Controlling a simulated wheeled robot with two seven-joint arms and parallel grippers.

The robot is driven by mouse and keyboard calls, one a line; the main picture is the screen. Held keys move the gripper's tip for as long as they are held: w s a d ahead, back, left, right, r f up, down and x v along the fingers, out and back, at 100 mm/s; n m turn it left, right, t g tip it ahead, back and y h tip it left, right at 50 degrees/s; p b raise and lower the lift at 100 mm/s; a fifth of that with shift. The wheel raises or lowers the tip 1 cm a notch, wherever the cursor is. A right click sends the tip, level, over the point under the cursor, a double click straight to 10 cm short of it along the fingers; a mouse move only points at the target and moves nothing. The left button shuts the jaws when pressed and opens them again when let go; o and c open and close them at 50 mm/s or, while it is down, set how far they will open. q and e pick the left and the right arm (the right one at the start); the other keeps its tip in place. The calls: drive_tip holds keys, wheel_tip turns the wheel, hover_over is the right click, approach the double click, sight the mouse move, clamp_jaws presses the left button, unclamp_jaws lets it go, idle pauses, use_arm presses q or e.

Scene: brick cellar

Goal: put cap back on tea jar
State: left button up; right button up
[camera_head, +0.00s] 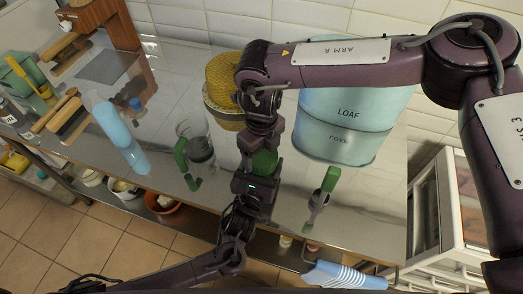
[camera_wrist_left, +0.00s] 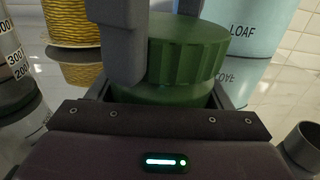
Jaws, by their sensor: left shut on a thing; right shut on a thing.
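The green tea jar (camera_head: 264,163) is between my two grippers above the counter. My left gripper (camera_head: 260,176) comes up from below and is shut on the jar; its body (camera_wrist_left: 160,95) shows low between the fingers in the left wrist view. The green ribbed cap (camera_wrist_left: 190,50) is at the top of the jar. My right gripper (camera_head: 264,144) reaches down from above and is shut on the cap, with a grey finger in front of it in the left wrist view. The cap looks level. Whether it is fully seated cannot be told.
A light blue LOAF bin (camera_head: 345,115) stands right of the grippers. A yellow woven container (camera_head: 222,78) and a glass jug (camera_head: 200,148) with a green handle stand left. A green-handled tool (camera_head: 326,190) is at the right front. Bare counter (camera_head: 375,205) lies at the right.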

drive_tip(key=m, duration=1.1)
drive_tip(key=shift+m, duration=0.3)
drive_tip(key=m, duration=0.4)
drive_tip(key=shift+m, duration=0.4)
drive_tip(key=m, duration=0.4)
drive_tip(key=shift+m, duration=0.4)
drive_tip(key=o, duration=1.1)
drive_tip(key=shift+o, duration=0.2)
wheel_tip(320, 180, up, 12)
